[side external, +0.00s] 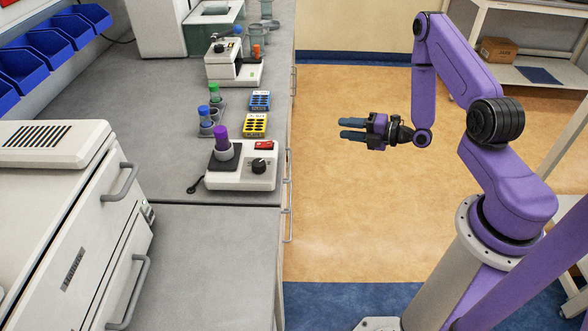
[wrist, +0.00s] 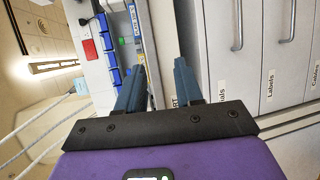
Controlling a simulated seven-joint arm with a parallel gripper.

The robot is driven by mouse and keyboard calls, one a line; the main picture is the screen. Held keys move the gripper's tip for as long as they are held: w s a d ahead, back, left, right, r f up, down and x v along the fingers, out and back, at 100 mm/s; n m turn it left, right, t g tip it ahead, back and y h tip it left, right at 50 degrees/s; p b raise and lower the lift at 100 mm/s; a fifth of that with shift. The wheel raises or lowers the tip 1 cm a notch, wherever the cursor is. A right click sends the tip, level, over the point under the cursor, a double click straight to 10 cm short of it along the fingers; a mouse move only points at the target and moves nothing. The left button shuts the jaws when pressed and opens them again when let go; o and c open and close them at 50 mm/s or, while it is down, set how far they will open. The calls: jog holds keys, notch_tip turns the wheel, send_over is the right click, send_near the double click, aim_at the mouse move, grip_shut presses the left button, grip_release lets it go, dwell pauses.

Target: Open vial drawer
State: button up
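My gripper (side external: 341,128) is open and empty, held in the air above the tan floor, right of the bench. Its two blue-grey fingers point left toward the bench front, with a clear gap from it. In the wrist view the gripper (wrist: 160,64) also shows a gap between its fingers. In the side view the drawer fronts are seen edge-on and their labels are hidden.
A neighbouring drawer labelled "Labels" (wrist: 283,60) has its own handle. The bench top (side external: 215,235) carries a device with a purple-capped vial (side external: 221,143), a yellow rack (side external: 254,126) and a blue rack (side external: 260,100). The floor (side external: 340,215) between bench and arm is clear.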

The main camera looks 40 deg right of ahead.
notch_tip(320, 180, down, 19)
jog(key=x, duration=1.7)
jog(key=shift+w+f, duration=0.2)
jog(key=shift+w, duration=0.05)
grip_shut()
dwell(0.8)
